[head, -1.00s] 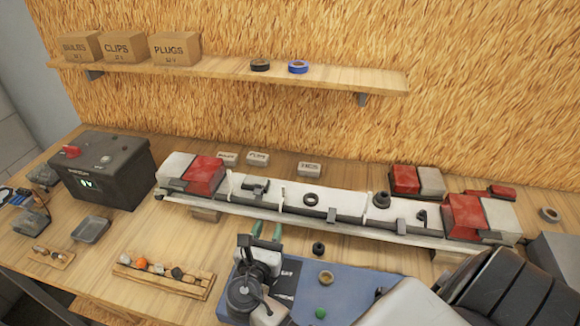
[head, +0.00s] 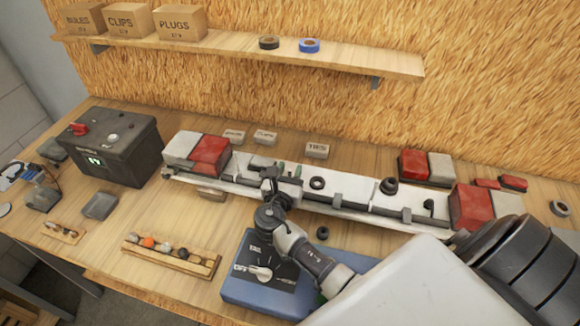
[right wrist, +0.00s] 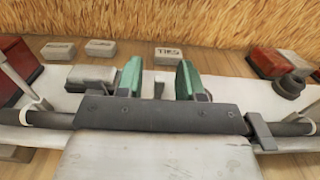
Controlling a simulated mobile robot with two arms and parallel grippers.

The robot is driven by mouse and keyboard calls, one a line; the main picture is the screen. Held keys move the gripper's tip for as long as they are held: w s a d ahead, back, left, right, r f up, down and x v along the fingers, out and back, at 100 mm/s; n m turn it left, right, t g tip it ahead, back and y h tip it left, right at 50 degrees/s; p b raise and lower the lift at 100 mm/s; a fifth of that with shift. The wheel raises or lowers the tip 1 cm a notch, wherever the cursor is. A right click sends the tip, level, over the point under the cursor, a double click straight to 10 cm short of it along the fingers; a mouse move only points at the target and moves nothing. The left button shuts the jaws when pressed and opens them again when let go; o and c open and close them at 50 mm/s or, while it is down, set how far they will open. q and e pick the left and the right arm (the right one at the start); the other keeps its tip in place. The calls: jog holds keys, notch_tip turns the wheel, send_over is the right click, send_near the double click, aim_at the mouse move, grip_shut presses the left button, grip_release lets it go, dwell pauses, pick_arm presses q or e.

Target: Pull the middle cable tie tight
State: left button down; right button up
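The dark cable run (head: 355,206) lies along the white trailer beam (head: 400,226), with pale cable ties around it. The left tie (right wrist: 36,113) and the right tie (right wrist: 309,124) show in the right wrist view, the right one at the edge. The middle tie cannot be made out; my right gripper covers its place. My right gripper (head: 289,170) is over the middle of the beam. My left gripper is not in view.
Red-and-white lamps sit at both beam ends, the left lamp (head: 210,155) and the right lamp (head: 470,206). A TIES box (head: 318,150) stands behind.

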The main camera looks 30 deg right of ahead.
jog(key=shift+w+d, duration=0.15)
grip_shut()
notch_tip(320, 180, up, 3)
jog(key=p, duration=0.3)
jog(key=shift+f, duration=0.15)
grip_release()
dwell(0.3)
